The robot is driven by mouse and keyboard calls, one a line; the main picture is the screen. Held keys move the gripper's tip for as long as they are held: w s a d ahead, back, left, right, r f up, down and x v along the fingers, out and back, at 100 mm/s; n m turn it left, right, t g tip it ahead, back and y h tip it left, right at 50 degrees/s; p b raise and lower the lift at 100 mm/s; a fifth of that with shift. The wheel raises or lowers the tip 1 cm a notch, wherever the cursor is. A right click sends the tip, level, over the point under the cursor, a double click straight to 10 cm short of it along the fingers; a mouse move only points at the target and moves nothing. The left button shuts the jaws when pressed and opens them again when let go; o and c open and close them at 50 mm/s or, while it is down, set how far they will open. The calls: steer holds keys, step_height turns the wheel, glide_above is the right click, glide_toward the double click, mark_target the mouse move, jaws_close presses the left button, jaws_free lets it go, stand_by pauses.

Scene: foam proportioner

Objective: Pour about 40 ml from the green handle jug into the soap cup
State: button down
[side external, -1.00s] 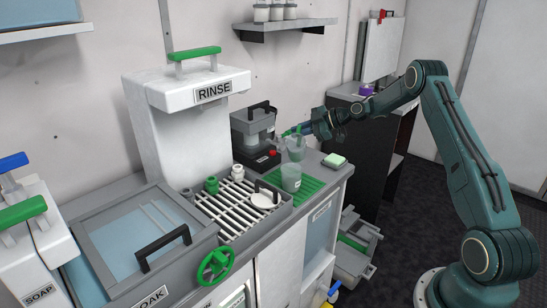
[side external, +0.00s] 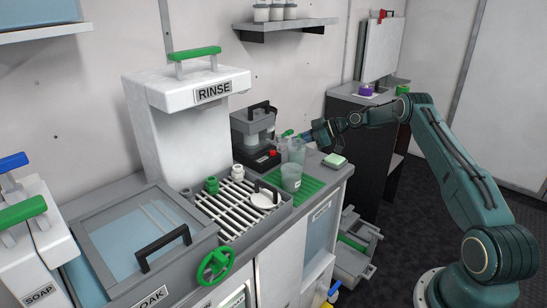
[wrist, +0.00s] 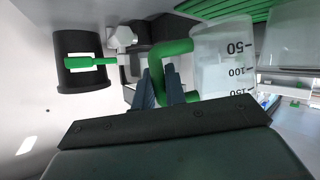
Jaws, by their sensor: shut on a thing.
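My gripper (wrist: 163,90) is shut on the green handle (wrist: 160,65) of a clear jug. In the wrist view the jug (wrist: 222,62) shows marks 50, 100 and 150. In the side view the jug (side external: 297,150) looks about upright, held just behind and above a clear cup (side external: 291,178). That cup stands on a green ribbed mat, and part of it shows beside the jug in the wrist view (wrist: 292,45). No label on it can be read, and the liquid levels cannot be told. My fingers (side external: 316,134) are partly hidden by the jug.
A grey machine with a red button (side external: 272,152) stands close behind the jug. A green lever (wrist: 92,61) sits near the handle. A slatted rack (side external: 235,210) and white lid are to the left.

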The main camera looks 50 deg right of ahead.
steer(key=shift+w+d+f+m+y, duration=0.15)
steer(key=shift+w+d+m+y, duration=0.15)
steer(key=shift+m+y, duration=0.25)
stand_by(0.4)
stand_by(0.6)
